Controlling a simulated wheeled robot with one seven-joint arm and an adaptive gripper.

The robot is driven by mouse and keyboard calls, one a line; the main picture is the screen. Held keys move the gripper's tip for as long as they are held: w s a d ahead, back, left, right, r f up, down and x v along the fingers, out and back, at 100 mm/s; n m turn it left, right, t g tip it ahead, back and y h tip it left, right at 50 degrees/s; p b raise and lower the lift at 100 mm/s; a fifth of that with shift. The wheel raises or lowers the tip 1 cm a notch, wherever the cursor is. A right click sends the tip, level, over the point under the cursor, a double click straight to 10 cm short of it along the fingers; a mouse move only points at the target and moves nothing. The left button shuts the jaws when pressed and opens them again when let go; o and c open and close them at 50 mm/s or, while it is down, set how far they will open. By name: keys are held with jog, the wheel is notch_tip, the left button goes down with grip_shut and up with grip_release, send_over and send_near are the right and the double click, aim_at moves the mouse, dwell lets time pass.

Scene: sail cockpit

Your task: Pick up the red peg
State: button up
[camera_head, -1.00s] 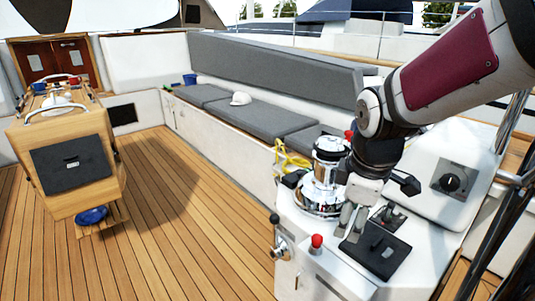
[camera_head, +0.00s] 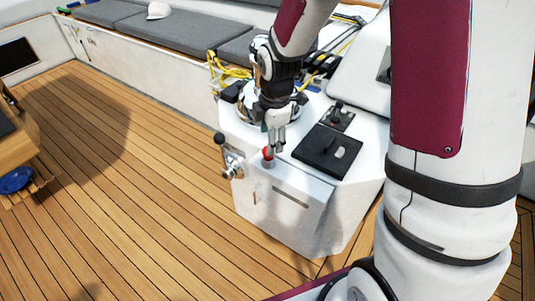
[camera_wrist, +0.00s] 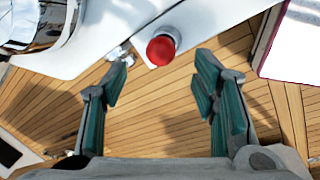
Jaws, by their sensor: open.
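The red peg (camera_head: 268,153) has a rounded red top and a pale metal base. It stands upright near the front edge of the white console (camera_head: 262,195). My gripper (camera_head: 275,146) points down just above and behind the peg, close to it. In the wrist view the peg (camera_wrist: 161,48) shows beyond the fingertips, centred sideways between them. My gripper (camera_wrist: 160,76) is open there, its green-padded fingers apart with nothing between them. Whether a finger touches the peg cannot be told from the head view.
A lever handle (camera_head: 229,155) sticks out on the console's left side. A black hatch plate (camera_head: 327,149) lies right of the peg, with a small black control lever (camera_head: 338,115) behind it. A chrome winch stands behind my gripper, partly hidden. Yellow rope (camera_head: 226,70) lies near it.

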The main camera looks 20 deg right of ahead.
jog(key=shift+w+d+f+b, duration=0.1)
jog(key=shift+w+f+b, duration=0.1)
jog(key=shift+f, duration=0.75)
jog(key=shift+w+f+b, duration=0.15)
jog(key=shift+f+b, duration=0.05)
jog(key=shift+f, duration=0.8)
jog(key=shift+w+d+f+b, duration=0.1)
jog(key=shift+w+f+b, duration=0.1)
jog(key=shift+f, duration=0.75)
jog(key=shift+c, duration=0.6)
jog(key=c, duration=1)
